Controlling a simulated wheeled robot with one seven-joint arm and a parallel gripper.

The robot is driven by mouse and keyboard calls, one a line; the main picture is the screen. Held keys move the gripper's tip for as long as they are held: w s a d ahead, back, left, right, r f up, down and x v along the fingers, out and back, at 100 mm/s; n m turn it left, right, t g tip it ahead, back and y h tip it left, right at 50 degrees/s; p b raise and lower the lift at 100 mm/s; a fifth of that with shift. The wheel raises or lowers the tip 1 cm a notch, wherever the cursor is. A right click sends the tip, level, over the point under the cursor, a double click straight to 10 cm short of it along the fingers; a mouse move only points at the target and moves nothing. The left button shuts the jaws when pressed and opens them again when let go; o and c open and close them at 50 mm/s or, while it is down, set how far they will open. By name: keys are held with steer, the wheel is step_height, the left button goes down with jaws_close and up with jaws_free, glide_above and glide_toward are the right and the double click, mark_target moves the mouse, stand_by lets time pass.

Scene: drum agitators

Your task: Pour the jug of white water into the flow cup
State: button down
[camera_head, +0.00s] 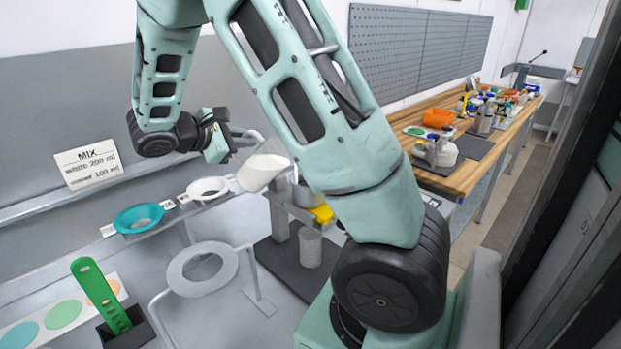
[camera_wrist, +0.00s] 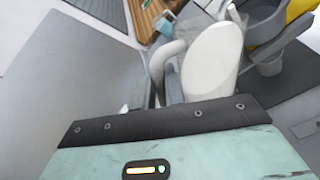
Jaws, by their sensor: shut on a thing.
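The white jug (camera_head: 260,173) hangs in my gripper (camera_head: 240,139), tilted with its mouth toward the right. In the wrist view the jug (camera_wrist: 212,60) shows a pale oval mouth, with its handle (camera_wrist: 163,62) at the gripper's side. My gripper is shut on the handle. The grey flow cup (camera_head: 308,190) is on a stand just right of the jug and partly hidden behind my arm. It also shows in the wrist view (camera_wrist: 262,20), to the right of the jug and apart from it. I cannot see any stream between them.
A grey beaker (camera_head: 310,248) stands below the flow cup, near a yellow part (camera_head: 321,214). A ring stand (camera_head: 202,270) is in front. A cluttered wooden bench (camera_head: 480,150) runs along the right.

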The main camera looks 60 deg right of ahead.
steer(key=shift+s+r, duration=0.1)
steer(key=shift+s, duration=0.1)
stand_by(0.3)
steer(key=shift+s+d+r+m+t+y+b, duration=0.1)
steer(key=shift+s+r+m+t+y+b, duration=0.1)
steer(key=shift+r+m+t+b, duration=0.15)
steer(key=shift+s+d+r+m+t+y+b, duration=0.1)
steer(key=shift+s+r+m+t, duration=0.15)
steer(key=shift+r, duration=0.15)
stand_by(1.7)
